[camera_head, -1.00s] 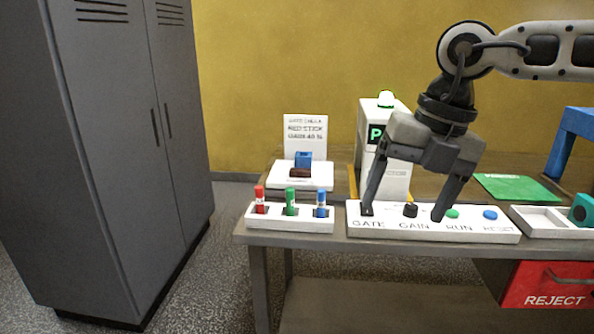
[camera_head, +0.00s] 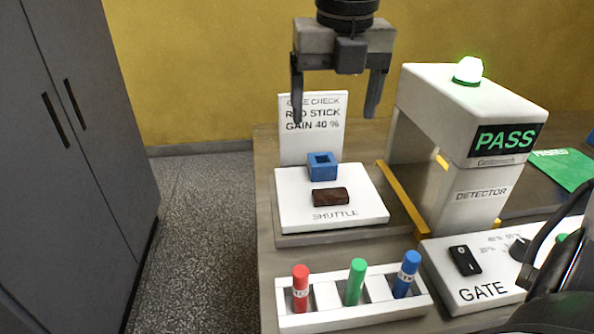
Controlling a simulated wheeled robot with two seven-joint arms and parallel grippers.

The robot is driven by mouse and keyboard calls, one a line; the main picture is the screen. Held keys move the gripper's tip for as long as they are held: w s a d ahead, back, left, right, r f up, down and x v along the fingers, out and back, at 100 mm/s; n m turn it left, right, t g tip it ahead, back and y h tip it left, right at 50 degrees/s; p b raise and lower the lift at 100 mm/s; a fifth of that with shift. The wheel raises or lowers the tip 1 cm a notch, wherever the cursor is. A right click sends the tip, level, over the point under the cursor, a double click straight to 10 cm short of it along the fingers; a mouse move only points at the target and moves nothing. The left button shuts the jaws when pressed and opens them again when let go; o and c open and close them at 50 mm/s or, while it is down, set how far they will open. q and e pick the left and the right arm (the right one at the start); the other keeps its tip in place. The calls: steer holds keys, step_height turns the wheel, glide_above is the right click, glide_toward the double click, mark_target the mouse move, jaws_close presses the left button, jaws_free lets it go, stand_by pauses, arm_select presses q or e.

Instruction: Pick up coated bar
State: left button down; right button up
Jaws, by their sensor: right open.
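The coated bar (camera_head: 330,198), a small dark brown block, lies flat on the white shuttle plate (camera_head: 358,211), just in front of a blue square holder (camera_head: 322,172). My right gripper (camera_head: 334,119) hangs above and behind the bar, fingers pointing down. Its jaws are wide apart with nothing between them, and its fingertips overlap the white sign in the picture. The bar is fully visible. My left gripper is not in view.
A white detector arch (camera_head: 463,120) showing PASS stands right of the shuttle, beside a yellow rail (camera_head: 402,199). In front, a white rack (camera_head: 327,298) holds red, green and blue sticks. A sign (camera_head: 317,145) stands behind the shuttle. The GATE panel (camera_head: 470,292) is lower right.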

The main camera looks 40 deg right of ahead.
glide_toward(331, 193)
steer(key=shift+w+f, duration=0.25)
steer(key=shift+f, duration=0.3)
steer(key=shift+w+f, duration=0.2)
steer(key=shift+f, duration=0.35)
steer(key=shift+d+f, duration=0.1)
steer(key=shift+f, duration=0.75)
step_height(331, 193, down, 4)
steer(key=shift+d+r+p, duration=0.15)
steer(key=shift+d+p, duration=0.05)
steer(key=shift+p, duration=0.2)
steer(key=shift+w+f, duration=0.1)
steer(key=shift+f, duration=0.35)
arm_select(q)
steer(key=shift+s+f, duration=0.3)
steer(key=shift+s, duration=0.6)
arm_select(e)
steer(key=c, duration=0.9)
